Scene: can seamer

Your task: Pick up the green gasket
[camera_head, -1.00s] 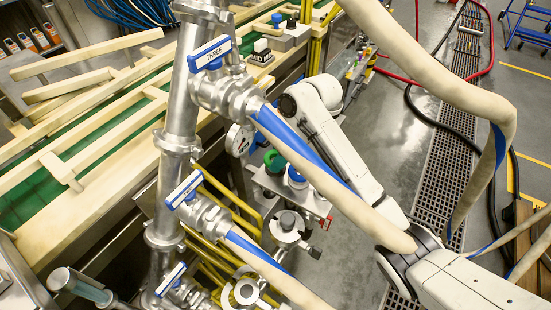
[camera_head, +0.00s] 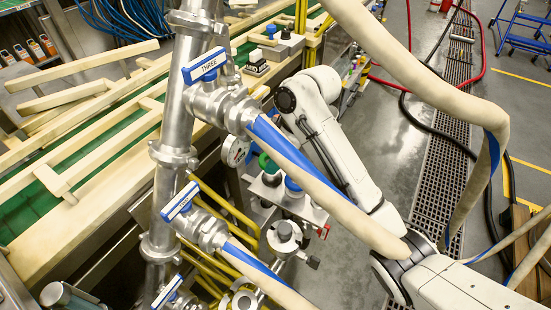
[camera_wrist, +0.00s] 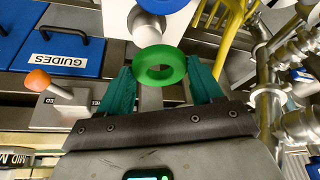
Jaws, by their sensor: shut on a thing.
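The green gasket (camera_wrist: 160,66) is a thick ring between the two teal fingers of my gripper (camera_wrist: 163,84) in the wrist view. The fingers are shut on its left and right sides. A white round post (camera_wrist: 148,27) shows just beyond the ring; I cannot tell whether the ring still touches its support. In the head view the green gasket (camera_head: 267,164) shows partly behind a hose, near a blue-topped post (camera_head: 293,187). My gripper is hidden in the head view.
A blue ring (camera_wrist: 165,5) is close beyond the gasket. Blue GUIDES covers (camera_wrist: 62,42) and an orange-knobbed lever (camera_wrist: 38,80) lie left. Steel pipes and valves (camera_wrist: 270,95) stand right. Thick hoses (camera_head: 300,175) cross near my arm in the head view.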

